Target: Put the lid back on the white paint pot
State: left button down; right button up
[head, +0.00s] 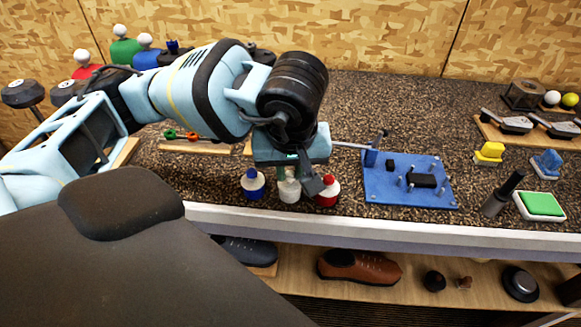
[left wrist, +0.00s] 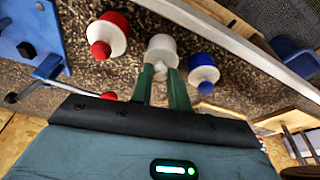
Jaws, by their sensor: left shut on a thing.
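My left gripper (head: 289,176) is directly above the white pot, pointing down. In the left wrist view its green fingers (left wrist: 161,73) are shut on the small white knob of the white lid (left wrist: 160,67), at the mouth of the white pot (left wrist: 162,45). The lid and pot look in line; I cannot tell whether the lid is fully seated. My right gripper is not in view.
A blue board (head: 385,192) with pegs lies right of the pots. Further right are a yellow brush (head: 489,152), a dark cylinder (head: 500,195) and a green-topped pad (head: 540,205). The counter's front edge is close to the pots; shoes stand on the shelf below.

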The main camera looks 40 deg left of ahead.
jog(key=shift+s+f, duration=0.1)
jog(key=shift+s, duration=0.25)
pick_arm(q)
jog(key=c, duration=1.4)
grip_release()
jog(key=o, duration=0.6)
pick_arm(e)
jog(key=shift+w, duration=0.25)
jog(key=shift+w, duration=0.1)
pick_arm(q)
jog(key=shift+r, duration=0.2)
